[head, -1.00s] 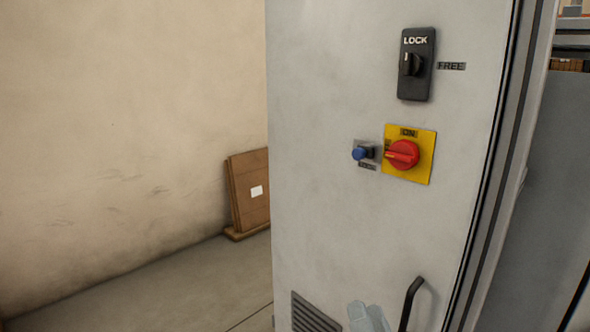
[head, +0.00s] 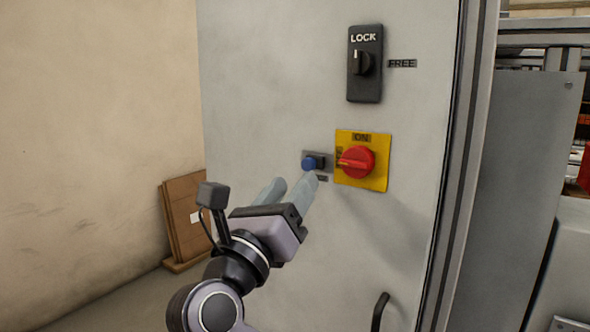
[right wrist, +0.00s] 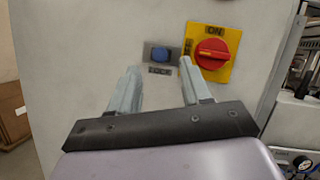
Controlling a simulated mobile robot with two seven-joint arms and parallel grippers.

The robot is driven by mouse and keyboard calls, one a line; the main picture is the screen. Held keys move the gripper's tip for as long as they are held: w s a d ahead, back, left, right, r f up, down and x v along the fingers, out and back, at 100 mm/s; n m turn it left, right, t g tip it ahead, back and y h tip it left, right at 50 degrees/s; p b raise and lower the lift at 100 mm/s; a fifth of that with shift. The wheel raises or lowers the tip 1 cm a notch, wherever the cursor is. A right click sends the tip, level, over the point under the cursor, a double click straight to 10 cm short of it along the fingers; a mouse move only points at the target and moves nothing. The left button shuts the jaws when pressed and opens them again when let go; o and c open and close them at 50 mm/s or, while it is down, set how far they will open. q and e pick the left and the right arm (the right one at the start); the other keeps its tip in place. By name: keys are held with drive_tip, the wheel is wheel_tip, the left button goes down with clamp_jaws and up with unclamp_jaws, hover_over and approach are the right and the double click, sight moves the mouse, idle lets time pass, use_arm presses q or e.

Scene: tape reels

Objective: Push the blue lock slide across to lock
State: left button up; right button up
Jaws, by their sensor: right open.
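The blue lock slide (head: 308,163) is a small round blue knob on a grey plate (head: 326,158) fixed to the cabinet door. It sits at the left part of its plate, just left of the red rotary switch (head: 357,161) on its yellow plate. My right gripper (head: 291,184) is open and empty, in front of the door, just below and left of the knob. In the right wrist view the blue knob (right wrist: 161,55) shows beyond and between the two fingers, with no visible contact. My left gripper is not in view.
A black LOCK/FREE switch (head: 364,63) is higher on the grey cabinet door (head: 270,90). A black handle (head: 380,311) stands out low on the door. Cardboard (head: 186,221) leans on the wall at left. Grey machinery (head: 507,180) stands at right.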

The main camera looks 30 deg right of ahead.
sight(306, 166)
drive_tip(key=x, duration=0.3)
drive_tip(key=shift+w+d+r+p, duration=0.15)
drive_tip(key=shift+d+r+p, duration=0.1)
drive_tip(key=shift+d+p, duration=0.1)
drive_tip(key=shift+w+d, duration=0.2)
drive_tip(key=shift+d, duration=0.1)
clamp_jaws()
drive_tip(key=shift+s+d, duration=0.2)
drive_tip(key=shift+s, duration=0.35)
drive_tip(key=shift+s+d, duration=0.25)
drive_tip(key=shift+s, duration=0.45)
unclamp_jaws()
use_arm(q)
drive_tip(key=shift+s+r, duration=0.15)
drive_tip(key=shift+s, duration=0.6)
use_arm(e)
drive_tip(key=shift+r, duration=0.1)
